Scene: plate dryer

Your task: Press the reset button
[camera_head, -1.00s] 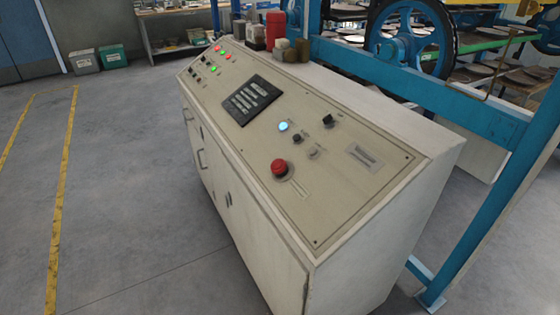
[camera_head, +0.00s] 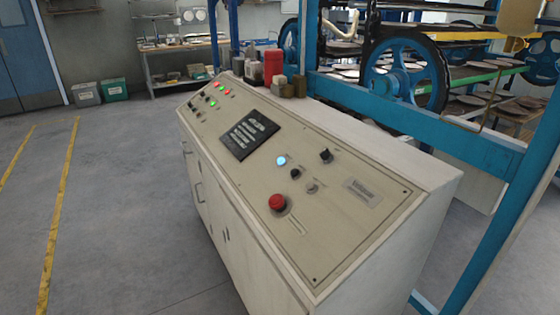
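A beige control console (camera_head: 345,235) stands in the middle of the head view, with a sloped top panel. On the panel are a lit blue-white button (camera_head: 281,160), a red mushroom button (camera_head: 277,202), a black knob (camera_head: 326,155), a smaller dark knob (camera_head: 295,173) and a grey round part (camera_head: 312,188). A black display or keypad block (camera_head: 249,134) lies further up the panel, and several small red and green lights (camera_head: 214,98) are at its far end. I cannot read which button is labelled reset. Neither of my grippers is in view.
Blue machine frame beams (camera_head: 420,123) and a blue wheel (camera_head: 400,75) stand behind and right of the console. A red container (camera_head: 273,66) and small jars stand on its back ledge. Grey floor (camera_head: 110,210) with yellow lines is clear on the left.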

